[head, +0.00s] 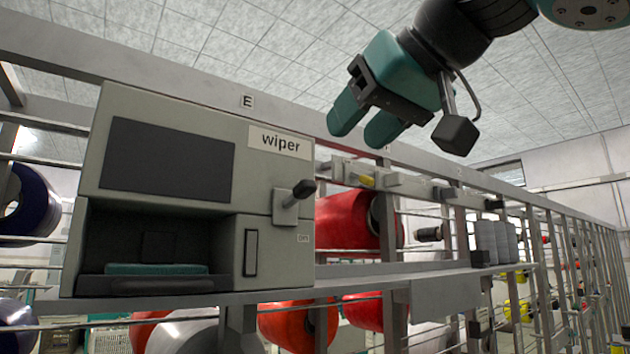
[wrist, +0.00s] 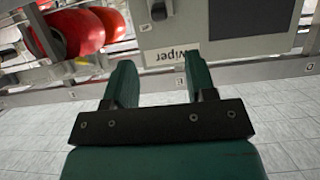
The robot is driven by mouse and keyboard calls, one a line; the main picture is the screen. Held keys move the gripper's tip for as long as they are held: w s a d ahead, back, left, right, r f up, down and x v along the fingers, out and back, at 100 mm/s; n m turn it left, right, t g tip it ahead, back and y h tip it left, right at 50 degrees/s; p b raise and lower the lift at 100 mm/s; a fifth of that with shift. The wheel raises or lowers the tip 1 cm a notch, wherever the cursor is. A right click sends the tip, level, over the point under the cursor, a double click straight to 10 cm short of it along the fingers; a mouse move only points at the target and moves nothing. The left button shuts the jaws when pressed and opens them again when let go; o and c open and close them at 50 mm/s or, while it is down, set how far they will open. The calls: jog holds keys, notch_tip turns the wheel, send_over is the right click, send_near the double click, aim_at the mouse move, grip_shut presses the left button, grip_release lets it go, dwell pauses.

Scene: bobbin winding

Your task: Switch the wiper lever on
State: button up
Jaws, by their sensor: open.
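The wiper unit (head: 273,258) is a grey-beige box on the rack at the left of the head view, with a "wiper" label (head: 281,142). Its lever (head: 293,199) is a black-knobbed handle on a metal plate below the label, tilted up to the right. My gripper (head: 362,125) is open and empty, above and to the right of the lever, apart from it. In the wrist view my gripper (wrist: 152,82) points toward the box, which appears upside down. The lever knob (wrist: 158,10) shows at the top edge there, beyond the fingertips.
A dark panel (head: 167,160) and an open recess with a teal pad (head: 157,269) are on the box front. Red bobbins (head: 345,220) sit on the rack to the right of the box. A rail (head: 420,185) with small fittings runs below my gripper.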

aim_at(309, 179)
jog(key=p+x, duration=0.3)
jog(key=x, duration=0.7)
jog(key=shift+w+a, duration=0.1)
jog(key=shift+w, duration=0.1)
jog(key=shift+w+a+f+p, duration=0.25)
jog(key=shift+w+a+p, duration=0.1)
jog(key=shift+w, duration=0.1)
